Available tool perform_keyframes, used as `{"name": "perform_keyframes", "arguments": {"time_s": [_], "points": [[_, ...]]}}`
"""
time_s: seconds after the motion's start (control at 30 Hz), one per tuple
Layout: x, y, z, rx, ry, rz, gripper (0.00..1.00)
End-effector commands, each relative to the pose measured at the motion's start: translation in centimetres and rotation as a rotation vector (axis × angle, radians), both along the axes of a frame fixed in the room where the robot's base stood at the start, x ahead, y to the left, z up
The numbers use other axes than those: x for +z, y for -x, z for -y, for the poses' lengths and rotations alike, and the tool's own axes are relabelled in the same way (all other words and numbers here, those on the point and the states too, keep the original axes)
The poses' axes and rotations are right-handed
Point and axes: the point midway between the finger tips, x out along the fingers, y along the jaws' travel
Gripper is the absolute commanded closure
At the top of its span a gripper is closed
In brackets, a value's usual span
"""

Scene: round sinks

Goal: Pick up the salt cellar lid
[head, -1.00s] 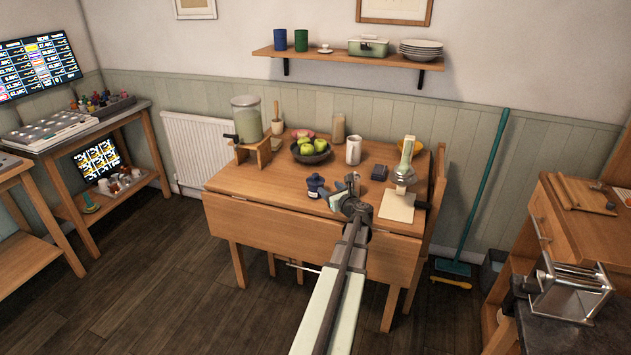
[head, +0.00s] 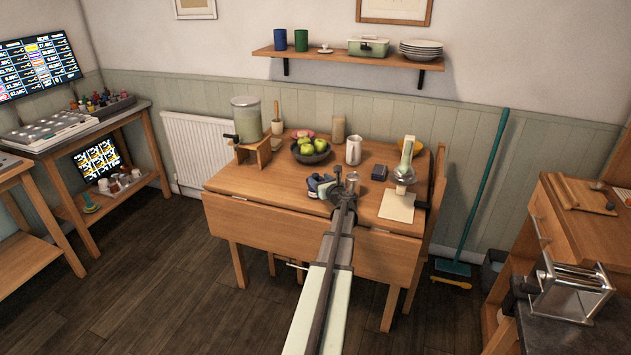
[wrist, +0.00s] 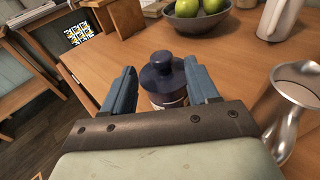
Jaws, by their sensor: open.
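The salt cellar is a small dark blue pot with a pale band low on its side. Its dark blue lid (wrist: 162,70), with a round knob on top, shows in the wrist view between the two blue fingers of my gripper (wrist: 161,88). The fingers are open, one on each side of the lid; I cannot tell if either touches it. In the head view my gripper (head: 325,186) is over the front of the wooden table, and it mostly hides the salt cellar.
A bowl of green apples (head: 311,152) stands behind. A shiny metal vessel (wrist: 292,100) is close on the right in the wrist view.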

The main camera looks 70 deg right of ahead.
Motion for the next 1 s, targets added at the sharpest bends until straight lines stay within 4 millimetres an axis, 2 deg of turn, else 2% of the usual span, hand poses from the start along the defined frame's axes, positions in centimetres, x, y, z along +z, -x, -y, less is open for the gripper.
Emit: {"name": "perform_keyframes", "arguments": {"time_s": [0.4,0.67,1.0], "points": [[-0.4,-3.1,3.6,0.001,0.000,0.000,0.41],[-0.4,-3.3,3.7,0.000,0.000,0.000,0.41],[-0.4,-3.3,3.6,0.000,0.000,0.000,0.72]]}}
